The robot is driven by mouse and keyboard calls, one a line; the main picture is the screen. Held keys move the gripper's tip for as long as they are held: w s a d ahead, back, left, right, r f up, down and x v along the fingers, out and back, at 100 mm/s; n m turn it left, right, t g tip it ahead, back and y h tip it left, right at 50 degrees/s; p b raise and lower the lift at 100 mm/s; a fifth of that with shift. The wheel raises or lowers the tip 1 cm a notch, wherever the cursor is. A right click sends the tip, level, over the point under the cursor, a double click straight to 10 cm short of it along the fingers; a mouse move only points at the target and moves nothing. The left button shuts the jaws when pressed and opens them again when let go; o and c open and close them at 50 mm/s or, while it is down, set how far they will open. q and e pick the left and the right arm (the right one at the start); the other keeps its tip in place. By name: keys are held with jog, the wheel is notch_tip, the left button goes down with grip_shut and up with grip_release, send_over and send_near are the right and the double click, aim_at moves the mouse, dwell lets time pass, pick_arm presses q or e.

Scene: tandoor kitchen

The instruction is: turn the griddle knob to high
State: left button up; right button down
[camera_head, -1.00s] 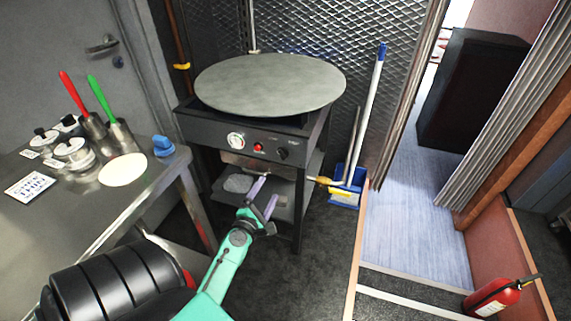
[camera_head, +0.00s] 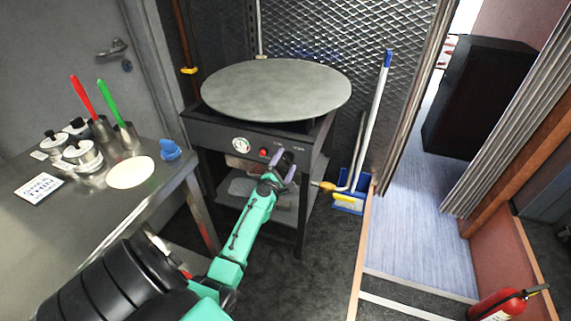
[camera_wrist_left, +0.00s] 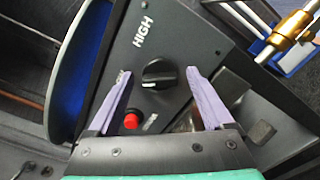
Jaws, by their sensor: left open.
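The griddle (camera_head: 277,88) is a round grey plate on a black stand. Its front panel (camera_head: 215,135) carries a gauge, a red button (camera_head: 263,152) and a knob. In the left wrist view the black knob (camera_wrist_left: 159,75) lies between my fingertips, apart from both, with a pale mark on it. The word HIGH (camera_wrist_left: 143,32) is printed above it, and the red button (camera_wrist_left: 131,121) is below. My left gripper (camera_head: 281,167) is open at the panel and hides the knob in the head view; it also shows in the left wrist view (camera_wrist_left: 160,85). My right gripper is out of view.
A steel table (camera_head: 90,225) at left holds pots, red- and green-handled tools and a flatbread-like disc. A blue dustpan (camera_head: 350,202) and broom stand right of the griddle. A fire extinguisher (camera_head: 497,304) is at lower right. Dark floor lies in front.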

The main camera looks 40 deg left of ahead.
pick_arm(q)
grip_shut()
jog(key=shift+m, duration=1.3)
jog(key=m, duration=0.3)
jog(key=shift+f+m, duration=0.1)
jog(key=shift+m, duration=0.2)
jog(key=m, duration=0.4)
jog(key=shift+f+m, duration=0.15)
jog(key=shift+m, duration=1.65)
jog(key=shift+p, duration=0.3)
